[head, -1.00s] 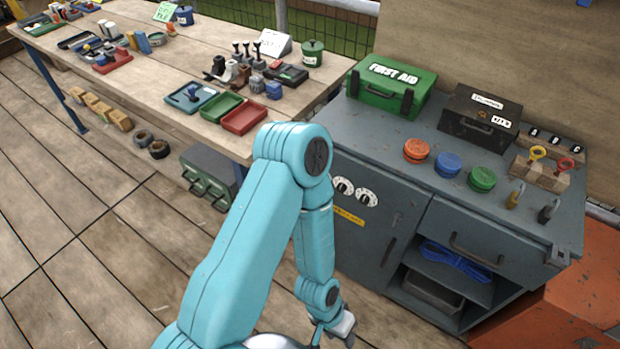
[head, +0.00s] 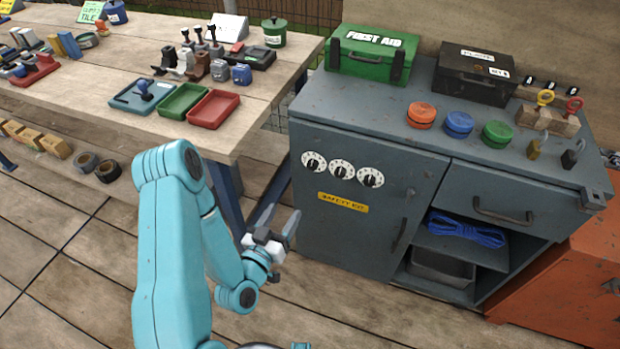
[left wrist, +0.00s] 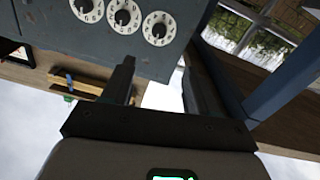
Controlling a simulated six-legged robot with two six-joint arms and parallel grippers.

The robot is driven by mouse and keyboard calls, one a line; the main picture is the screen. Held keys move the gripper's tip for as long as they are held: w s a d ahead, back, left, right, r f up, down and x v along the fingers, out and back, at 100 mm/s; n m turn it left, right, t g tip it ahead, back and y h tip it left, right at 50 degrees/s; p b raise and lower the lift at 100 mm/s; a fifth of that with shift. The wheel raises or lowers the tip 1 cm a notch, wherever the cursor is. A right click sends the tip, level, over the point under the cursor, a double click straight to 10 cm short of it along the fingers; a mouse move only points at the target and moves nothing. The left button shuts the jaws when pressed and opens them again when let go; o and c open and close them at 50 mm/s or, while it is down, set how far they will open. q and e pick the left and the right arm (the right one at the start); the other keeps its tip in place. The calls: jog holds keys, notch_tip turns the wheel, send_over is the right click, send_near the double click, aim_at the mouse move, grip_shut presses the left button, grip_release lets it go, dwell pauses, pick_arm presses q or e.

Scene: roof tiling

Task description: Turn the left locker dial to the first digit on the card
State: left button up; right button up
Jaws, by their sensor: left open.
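Three white dials with black knobs sit in a row on the grey cabinet's front. The left dial (head: 313,163) is nearest the cabinet's left edge; the middle dial (head: 341,169) and right dial (head: 371,178) follow. My left gripper (head: 280,222) is open and empty, below and left of the left dial, apart from the cabinet. The left wrist view appears upside down; there the left dial (left wrist: 158,27) is the rightmost, beyond my open fingers. Digits are too small to read. A white card (head: 229,27) stands on the wooden table; its writing is not legible. My right gripper is not seen.
The grey cabinet (head: 300,225) has a yellow label (head: 343,202) under the dials. A first aid box (head: 372,55), a black box (head: 476,74) and coloured discs stand on top. The wooden table (head: 120,130) and its blue leg (head: 228,190) are to the left.

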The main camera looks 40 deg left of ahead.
aim_at(311, 167)
pick_arm(q)
jog(key=x, duration=1.6)
jog(key=shift+d, duration=0.2)
jog(key=c, duration=1.1)
